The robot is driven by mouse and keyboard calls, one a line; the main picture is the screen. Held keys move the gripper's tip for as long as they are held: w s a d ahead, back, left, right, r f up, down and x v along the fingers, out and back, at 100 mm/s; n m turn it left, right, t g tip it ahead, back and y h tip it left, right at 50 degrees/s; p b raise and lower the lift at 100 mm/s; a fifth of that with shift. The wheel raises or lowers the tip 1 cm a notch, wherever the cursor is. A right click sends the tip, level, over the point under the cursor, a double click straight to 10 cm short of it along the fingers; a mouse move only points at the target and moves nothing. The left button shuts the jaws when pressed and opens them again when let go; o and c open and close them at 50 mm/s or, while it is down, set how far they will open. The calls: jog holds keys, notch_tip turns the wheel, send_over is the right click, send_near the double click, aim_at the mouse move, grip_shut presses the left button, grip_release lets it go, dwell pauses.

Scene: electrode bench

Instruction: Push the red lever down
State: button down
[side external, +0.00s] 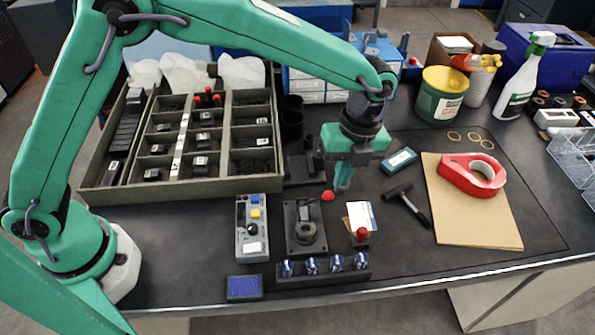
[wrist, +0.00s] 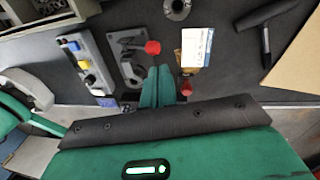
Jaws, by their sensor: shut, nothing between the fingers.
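The red lever's round knob (side external: 327,196) shows at the upper right of its dark base (side external: 305,240). Its dark arm is hard to make out. In the wrist view the red knob (wrist: 152,47) sticks out to the right of the base (wrist: 122,68). My gripper (side external: 342,187) is shut and empty, pointing down, with its green fingertips just right of the knob in the side view. In the wrist view the fingertips (wrist: 159,69) lie just below the knob. I cannot tell whether they touch it.
A grey button box (side external: 251,228) stands left of the lever base. A red-topped post (side external: 361,237) and a white-blue card (side external: 361,215) are to its right. A black hammer (side external: 407,204) lies farther right.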

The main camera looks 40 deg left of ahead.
jog(key=w+d+r, duration=0.5)
jog(key=d, duration=0.1)
jog(key=shift+w+r, duration=0.15)
jog(key=shift+r, duration=0.1)
dwell(0.4)
dwell(0.4)
jog(key=s+a+r+n+t+h, duration=0.15)
jog(key=s+a+r+n, duration=0.25)
jog(key=a+r+n, duration=0.45)
jog(key=s+a+r+n+t, duration=0.25)
jog(key=a+r+n, duration=0.2)
jog(key=a, duration=0.75)
jog(key=s+a+f+n+t, duration=0.3)
jog(key=s+a+n, duration=1)
jog(key=s, duration=0.5)
jog(key=shift+a+f+y, duration=0.15)
jog(key=shift+f+y, duration=0.05)
jog(key=shift+y, duration=0.15)
